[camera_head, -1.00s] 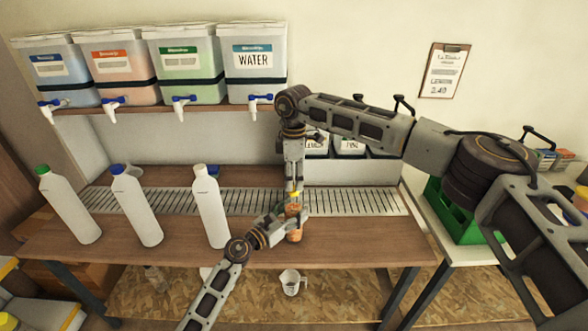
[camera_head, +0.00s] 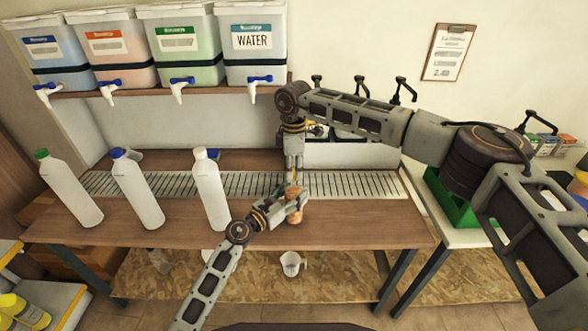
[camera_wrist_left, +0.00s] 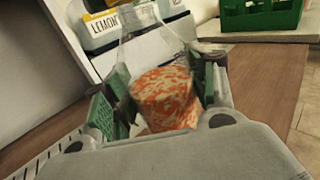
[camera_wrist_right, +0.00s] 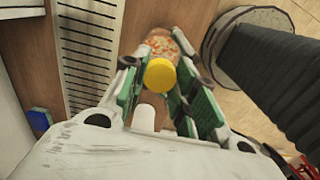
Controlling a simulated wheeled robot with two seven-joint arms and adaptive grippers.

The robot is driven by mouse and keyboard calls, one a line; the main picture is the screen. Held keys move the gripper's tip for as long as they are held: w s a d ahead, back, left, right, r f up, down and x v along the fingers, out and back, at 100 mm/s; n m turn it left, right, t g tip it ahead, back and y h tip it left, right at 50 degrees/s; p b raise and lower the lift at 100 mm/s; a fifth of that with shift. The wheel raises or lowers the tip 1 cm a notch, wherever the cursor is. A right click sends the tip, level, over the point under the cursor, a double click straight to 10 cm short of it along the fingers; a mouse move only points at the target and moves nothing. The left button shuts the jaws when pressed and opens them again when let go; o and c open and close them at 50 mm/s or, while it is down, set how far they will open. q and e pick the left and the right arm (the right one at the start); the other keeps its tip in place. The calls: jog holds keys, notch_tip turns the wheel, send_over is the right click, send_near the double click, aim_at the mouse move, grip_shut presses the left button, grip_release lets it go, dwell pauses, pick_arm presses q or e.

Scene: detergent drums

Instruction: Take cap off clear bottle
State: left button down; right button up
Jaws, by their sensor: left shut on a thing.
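The clear bottle (camera_head: 296,196) has orange-and-white speckled contents and stands above the front of the wooden counter. It also shows in the left wrist view (camera_wrist_left: 165,98), between my left gripper's green pads. My left gripper (camera_head: 290,208) is shut on its body from the side. The yellow cap (camera_wrist_right: 160,75) is on top of the bottle. My right gripper (camera_head: 294,175) points down from above, and its open fingers straddle the cap in the right wrist view (camera_wrist_right: 159,72). I cannot tell whether either pad touches the cap.
White bottles with green (camera_head: 70,190), blue (camera_head: 138,190) and white (camera_head: 210,190) caps stand left on the counter. Drums with taps, including the water drum (camera_head: 252,45), sit on the shelf above. A green crate (camera_head: 452,215) is at right; a mug (camera_head: 290,264) is below.

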grip_shut()
